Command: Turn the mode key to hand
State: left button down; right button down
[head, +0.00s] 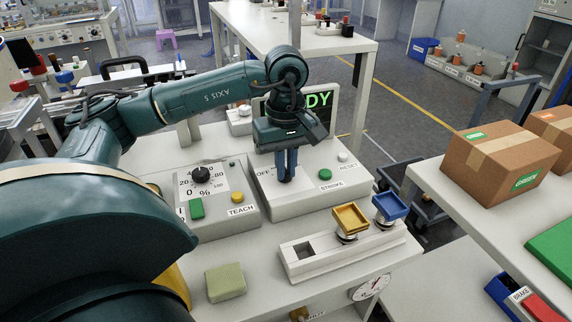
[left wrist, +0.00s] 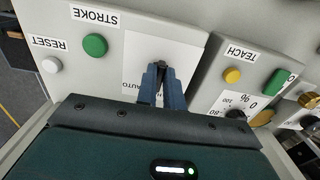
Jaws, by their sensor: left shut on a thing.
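My left gripper (head: 286,178) reaches down onto the control box (head: 313,200) from above. Its blue fingers are shut on the dark mode key (left wrist: 161,67), which stands on a white label plate (left wrist: 190,43). The fingers hide most of the key in both views. The word OFF shows left of the fingers in the head view, and AUTO shows upside down in the left wrist view. The hand mark is hidden, and I cannot tell which mark the key points to. My right gripper is not in view.
The green STROKE button (head: 325,174) and white RESET button (head: 342,157) sit right of the key. The TEACH box (head: 222,221) with a black dial (head: 201,174) stands left. In front are a fixture with yellow (head: 351,218) and blue (head: 390,207) trays and a green block (head: 225,282).

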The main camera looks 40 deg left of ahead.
pick_arm(q)
jog(key=c, duration=1.5)
grip_release()
jog(key=shift+r+p, duration=1.85)
jog(key=shift+r, duration=4.75)
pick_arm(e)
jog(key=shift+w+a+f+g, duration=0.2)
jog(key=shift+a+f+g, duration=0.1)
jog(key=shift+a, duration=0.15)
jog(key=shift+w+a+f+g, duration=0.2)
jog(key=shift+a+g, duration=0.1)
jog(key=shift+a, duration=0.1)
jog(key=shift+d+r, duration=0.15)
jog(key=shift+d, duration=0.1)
